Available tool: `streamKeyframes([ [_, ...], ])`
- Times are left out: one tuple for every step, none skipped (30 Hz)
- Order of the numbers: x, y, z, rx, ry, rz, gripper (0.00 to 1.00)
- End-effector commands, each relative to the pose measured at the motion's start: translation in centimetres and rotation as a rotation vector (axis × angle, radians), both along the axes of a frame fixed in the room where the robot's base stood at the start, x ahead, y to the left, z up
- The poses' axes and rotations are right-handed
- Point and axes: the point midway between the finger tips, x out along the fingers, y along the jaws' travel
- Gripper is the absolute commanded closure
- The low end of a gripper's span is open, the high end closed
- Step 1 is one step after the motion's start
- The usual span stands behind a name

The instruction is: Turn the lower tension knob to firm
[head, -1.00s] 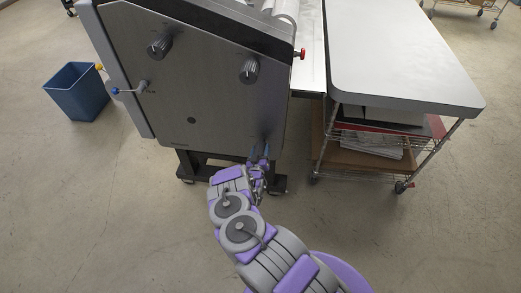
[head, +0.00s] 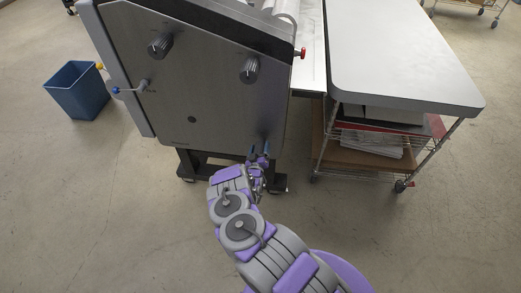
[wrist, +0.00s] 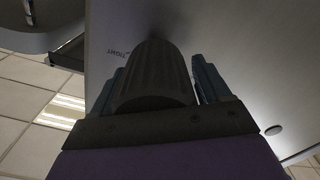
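A dark ribbed knob (wrist: 152,78) stands between the two blue fingers of my gripper (wrist: 160,85) in the wrist view. A label reading "TIGHT" is on the panel beside it. The fingers flank the knob closely; firm contact on both sides is not clear. In the head view my gripper (head: 260,151) is at the lower right of the grey machine panel (head: 205,100), and the knob there is hidden behind it. Two other ribbed knobs show higher up, one at the upper left (head: 160,46) and one at the right (head: 249,70).
A blue-tipped lever (head: 130,89) is on the panel's left and a red knob (head: 300,53) at its right edge. A wheeled table (head: 400,55) with a loaded shelf stands close on the right. A blue bin (head: 78,90) is at the left. The front floor is clear.

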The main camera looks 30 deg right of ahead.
Motion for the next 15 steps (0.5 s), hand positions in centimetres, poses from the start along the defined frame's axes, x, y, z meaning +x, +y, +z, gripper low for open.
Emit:
streamKeyframes([
  [-0.06,-0.04,-0.06,0.000,0.002,-0.001,0.18],
  [-0.09,-0.06,-0.08,0.000,0.002,-0.001,0.16],
  [-0.12,-0.09,-0.11,0.001,0.003,-0.002,0.12],
  [-0.14,-0.10,-0.13,0.001,0.003,-0.003,0.12],
  [-0.15,-0.11,-0.15,0.001,0.003,-0.002,0.12],
  [-0.18,-0.13,-0.17,0.000,0.004,-0.003,0.12],
  [-0.19,-0.13,-0.19,0.000,0.004,-0.003,0.12],
  [-0.20,-0.14,-0.19,0.000,0.004,-0.003,0.12],
  [-0.22,-0.15,-0.21,0.001,0.005,-0.004,0.12],
  [-0.25,-0.14,-0.22,0.001,0.005,-0.004,0.12],
  [-0.30,-0.12,-0.23,0.001,0.006,-0.004,0.12],
  [-0.43,-0.05,-0.25,0.001,0.006,-0.004,0.12],
  [-0.56,0.03,-0.26,0.002,0.006,-0.005,0.12],
  [-0.73,0.14,-0.29,0.003,0.008,-0.005,0.12],
  [-1.02,0.32,-0.33,0.003,0.008,-0.005,0.12],
])
